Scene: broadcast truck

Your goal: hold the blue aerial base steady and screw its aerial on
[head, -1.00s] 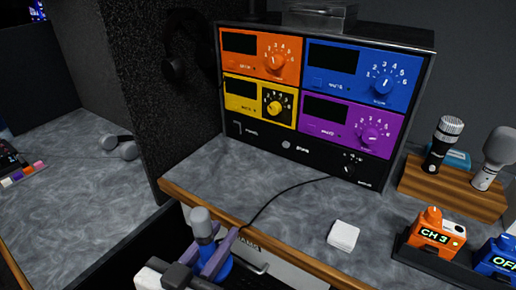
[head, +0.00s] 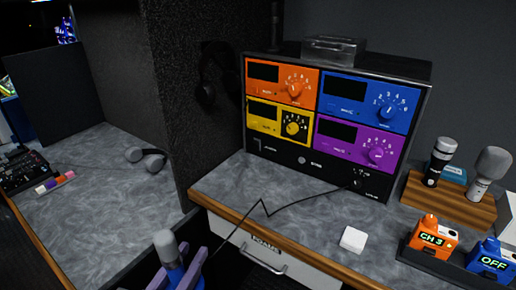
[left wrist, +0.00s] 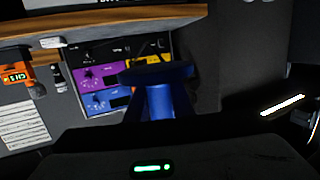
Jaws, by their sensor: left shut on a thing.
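My left gripper (head: 180,272) is at the bottom of the head view, its purple fingers shut around a blue piece with a rounded grey top. I take this piece to be the blue aerial base (head: 175,274); its grey top (head: 166,244) points up. In the left wrist view the blue base (left wrist: 158,74) shows as a wide disc on a narrower body, between the fingers of my left gripper (left wrist: 160,103). The piece is held in front of the desk edge, clear of the desktop. I cannot make out a separate aerial for certain. My right gripper is not in view.
A rack (head: 302,160) with coloured panels stands on the desk. A thin black cable (head: 310,199) runs from it over the desk edge. A white block (head: 353,239), a wooden microphone stand (head: 450,204) and orange (head: 432,238) and blue (head: 490,262) packs stand right. The middle desktop is mostly clear.

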